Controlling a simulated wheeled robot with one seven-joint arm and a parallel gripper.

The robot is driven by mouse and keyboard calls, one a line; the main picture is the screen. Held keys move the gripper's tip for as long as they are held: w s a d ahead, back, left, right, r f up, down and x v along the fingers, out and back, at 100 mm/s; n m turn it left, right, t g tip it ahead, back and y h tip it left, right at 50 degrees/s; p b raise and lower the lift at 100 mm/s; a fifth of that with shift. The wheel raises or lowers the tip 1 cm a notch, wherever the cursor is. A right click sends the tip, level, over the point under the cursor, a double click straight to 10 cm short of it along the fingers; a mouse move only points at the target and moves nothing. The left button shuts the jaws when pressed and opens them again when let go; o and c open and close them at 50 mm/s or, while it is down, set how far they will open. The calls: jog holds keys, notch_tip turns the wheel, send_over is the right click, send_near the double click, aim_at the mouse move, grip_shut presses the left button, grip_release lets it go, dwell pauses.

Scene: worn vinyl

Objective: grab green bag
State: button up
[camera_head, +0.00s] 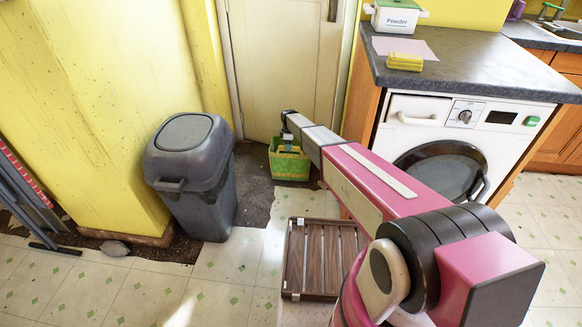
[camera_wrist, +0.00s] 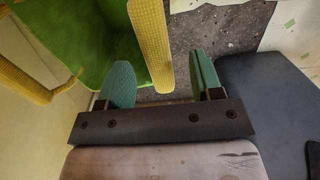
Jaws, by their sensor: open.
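The green bag (camera_head: 290,167) with yellow handles stands on the floor before the door, between the grey bin and the washing machine. In the wrist view its green inside (camera_wrist: 75,35) fills the upper left. One yellow handle (camera_wrist: 150,45) reaches down between the two teal fingers of my gripper (camera_wrist: 160,72), and the other handle (camera_wrist: 35,85) lies left of them. The fingers are apart, and I cannot tell whether either touches the handle. In the head view my gripper (camera_head: 288,140) is over the bag, its fingertips hard to make out.
The grey bin (camera_head: 205,190) stands close left of the bag. The washing machine (camera_head: 450,140) is under the worktop to the right. A slatted wooden thing (camera_head: 321,260) lies on the floor in front. The door (camera_head: 280,65) is behind.

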send_over(291, 155)
jog(key=s, duration=0.2)
jog(key=f, duration=0.3)
jog(key=a+f, duration=0.1)
jog(key=f, duration=0.1)
jog(key=shift+c, duration=0.3)
grip_shut()
jog(key=shift+r, duration=0.1)
